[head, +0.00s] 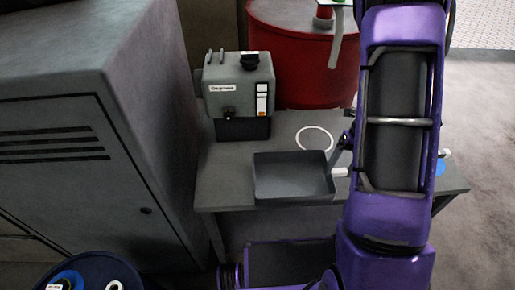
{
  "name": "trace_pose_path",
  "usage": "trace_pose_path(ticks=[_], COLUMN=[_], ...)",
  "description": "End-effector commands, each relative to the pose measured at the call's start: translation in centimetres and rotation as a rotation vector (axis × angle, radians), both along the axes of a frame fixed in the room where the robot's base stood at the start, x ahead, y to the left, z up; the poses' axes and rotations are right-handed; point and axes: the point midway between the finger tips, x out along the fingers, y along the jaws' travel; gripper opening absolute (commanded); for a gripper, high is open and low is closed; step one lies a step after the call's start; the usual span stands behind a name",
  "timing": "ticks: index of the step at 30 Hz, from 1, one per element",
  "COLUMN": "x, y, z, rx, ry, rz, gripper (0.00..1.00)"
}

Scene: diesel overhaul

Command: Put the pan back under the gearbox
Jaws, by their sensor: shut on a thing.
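The pan (292,188) is a shallow grey rectangular tray. It is level and looks empty, at the front part of the bench, in front of and to the right of the gearbox. The gearbox (238,85) is a grey box with a black cap, a white label and a small spout low on its front. It sits above a dark support (243,129) at the back left of the bench. My gripper (338,158) is shut on the pan at its right side, partly hidden by my purple arm. I cannot tell whether the pan touches the bench.
The grey bench (228,186) has a white ring (314,138) behind the pan. A red drum (290,62) stands behind the bench. A large grey cabinet (70,130) stands close on the left. A blue item (440,167) lies at the right, beyond my arm.

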Motion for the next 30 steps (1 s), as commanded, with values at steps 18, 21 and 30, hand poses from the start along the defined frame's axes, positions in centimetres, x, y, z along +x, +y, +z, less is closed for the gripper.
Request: trace_pose_path(ticks=[18, 21, 30], x=[10.8, 11.8, 12.3], y=[10.9, 11.9, 12.5], z=[0.0, 0.0, -1.7], rx=[0.001, 0.001, 0.001], ry=[-0.002, -0.001, 0.003], rz=[0.008, 0.006, 0.002], gripper=[0.0, 0.0, 0.0])
